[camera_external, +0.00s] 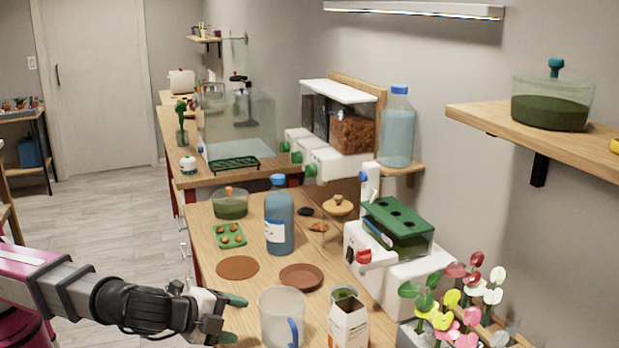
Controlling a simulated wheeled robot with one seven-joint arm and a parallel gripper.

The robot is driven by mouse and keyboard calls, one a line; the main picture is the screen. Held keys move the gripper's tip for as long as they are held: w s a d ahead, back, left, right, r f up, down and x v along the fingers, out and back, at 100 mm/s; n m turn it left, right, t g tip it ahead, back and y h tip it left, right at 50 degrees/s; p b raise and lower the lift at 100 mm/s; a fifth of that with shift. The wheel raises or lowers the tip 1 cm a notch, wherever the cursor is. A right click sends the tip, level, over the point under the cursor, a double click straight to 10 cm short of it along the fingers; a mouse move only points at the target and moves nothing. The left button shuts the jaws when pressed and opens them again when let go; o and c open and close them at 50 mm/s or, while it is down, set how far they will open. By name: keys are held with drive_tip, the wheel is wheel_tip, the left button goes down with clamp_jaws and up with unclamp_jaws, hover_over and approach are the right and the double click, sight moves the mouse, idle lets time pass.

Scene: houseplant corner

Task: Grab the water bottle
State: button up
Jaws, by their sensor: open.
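A blue water bottle (279,226) with a blue cap and a white label stands upright on the wooden counter. A second, larger pale blue bottle (397,130) with a blue cap stands on a small wall shelf behind it to the right. My gripper (233,318) is at the near left edge of the counter, with its green-tipped fingers apart and nothing between them. It is in front of the blue bottle, lower in the picture, and does not touch it. The base of the blue bottle is in plain view.
A clear pitcher (281,319) with a blue handle stands just right of my gripper. A carton (348,325) is beside it. Brown discs (301,277) lie before the bottle. A green tray (229,236) and bowl (230,205) are left of it. A white device (399,270) stands right.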

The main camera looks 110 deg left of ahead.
drive_tip(key=s+a+r+m+g+y, duration=0.15)
drive_tip(key=a+r+m, duration=0.25)
drive_tip(key=a, duration=0.4)
drive_tip(key=s+a+r+m+t+y, duration=0.1)
drive_tip(key=s+a+r+m+y, duration=0.25)
drive_tip(key=a, duration=0.55)
drive_tip(key=m+g+y, duration=0.2)
drive_tip(key=m+y, duration=0.1)
drive_tip(key=m, duration=0.6)
approach(274, 179)
drive_tip(key=a+r, duration=0.1)
drive_tip(key=shift+n, duration=0.25)
drive_tip(key=shift+f+x, duration=0.2)
drive_tip(key=shift+x, duration=1.6)
drive_tip(key=shift+f+x, duration=0.2)
drive_tip(key=shift+x, duration=1.6)
drive_tip(key=shift+f+x, duration=0.15)
drive_tip(key=shift+x, duration=1.65)
clamp_jaws()
